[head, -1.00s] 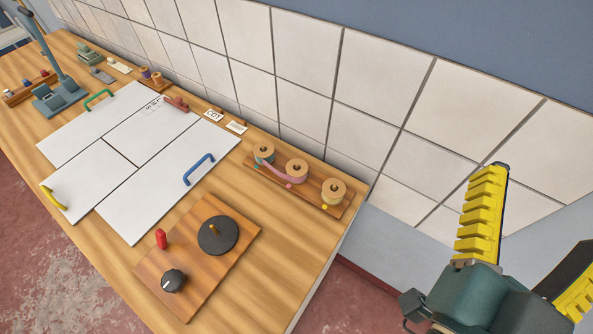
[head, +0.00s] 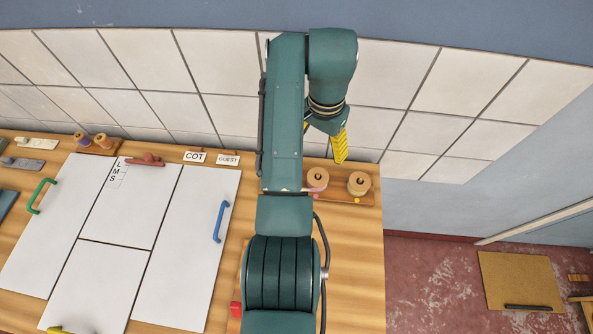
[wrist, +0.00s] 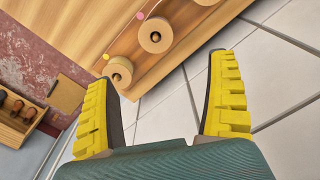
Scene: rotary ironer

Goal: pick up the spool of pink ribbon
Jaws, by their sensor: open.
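Three wooden-flanged spools stand upright on a wooden board (head: 339,196) at the table's back right corner. The spool of pink ribbon (head: 318,178) is the middle one, with a pink dot and a pink strip beside it. It shows upright in the wrist view (wrist: 155,36), ahead of my fingers. The yellow-dot spool (head: 359,183) stands right of it in the head view. The third spool is hidden by my arm in the head view and cut off at the wrist view's top edge (wrist: 207,2). My gripper (wrist: 164,68) is open and empty, apart from the spools; one yellow finger shows in the head view (head: 340,147).
The tiled wall (head: 395,85) rises close behind the board. The table ends just right of the spools. White panels (head: 190,245) with coloured handles cover the table to the left, with small COT (head: 194,157) and GUEST (head: 228,160) cards behind them.

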